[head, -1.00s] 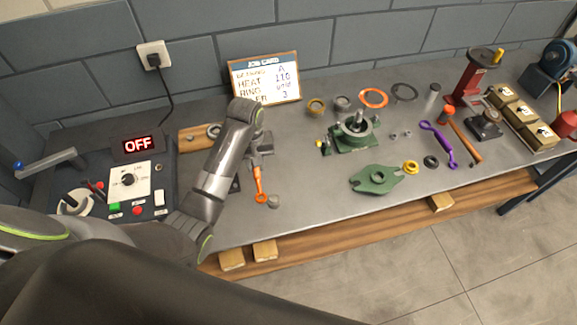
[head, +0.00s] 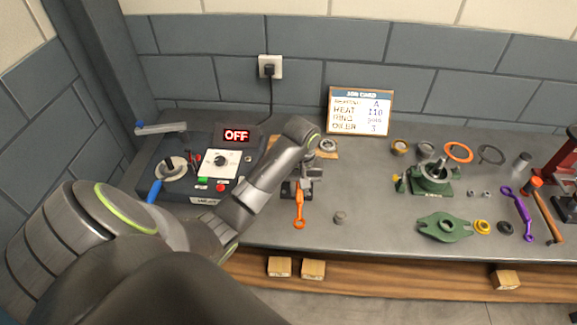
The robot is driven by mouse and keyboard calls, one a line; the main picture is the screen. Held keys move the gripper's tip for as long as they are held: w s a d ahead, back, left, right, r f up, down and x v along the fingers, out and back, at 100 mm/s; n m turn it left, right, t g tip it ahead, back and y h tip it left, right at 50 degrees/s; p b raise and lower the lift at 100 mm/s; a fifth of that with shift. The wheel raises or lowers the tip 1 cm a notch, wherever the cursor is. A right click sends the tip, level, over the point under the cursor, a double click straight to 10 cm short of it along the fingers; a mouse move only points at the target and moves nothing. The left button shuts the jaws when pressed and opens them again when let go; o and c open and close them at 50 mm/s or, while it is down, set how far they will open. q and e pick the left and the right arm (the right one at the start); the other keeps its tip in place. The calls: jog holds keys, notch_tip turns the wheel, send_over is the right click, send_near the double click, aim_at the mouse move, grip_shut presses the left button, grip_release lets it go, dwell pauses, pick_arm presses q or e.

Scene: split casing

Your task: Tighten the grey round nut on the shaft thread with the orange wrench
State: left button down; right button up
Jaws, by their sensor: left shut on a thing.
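The orange wrench (head: 299,207) is at the bench's left-centre, its ring end pointing to the front edge. My left gripper (head: 308,181) is shut at its upper end; the jaws are small and partly hidden by my arm. A green housing (head: 432,181) with a grey shaft (head: 440,166) standing up in it is right of the gripper, well apart from it. My right gripper is not in view.
A control box (head: 219,160) reading OFF stands at the left. A job card (head: 360,111) leans at the back. A green flange (head: 443,227), rings, a purple wrench (head: 522,215) and a hammer (head: 546,212) lie to the right. The bench between wrench and housing is mostly clear.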

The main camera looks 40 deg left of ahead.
pick_arm(q)
jog(key=w+d+f+n, duration=0.2)
jog(key=w+d+n, duration=0.2)
jog(key=n, duration=0.1)
jog(key=shift+w+d+f+b, duration=0.15)
jog(key=shift+w+f+b, duration=0.05)
jog(key=shift+w+b, duration=0.15)
dwell(0.3)
jog(key=shift+p, duration=0.4)
jog(key=shift+f, duration=0.15)
dwell(0.7)
jog(key=shift+f+b, duration=0.35)
jog(key=shift+f, duration=0.65)
jog(key=shift+s, duration=0.25)
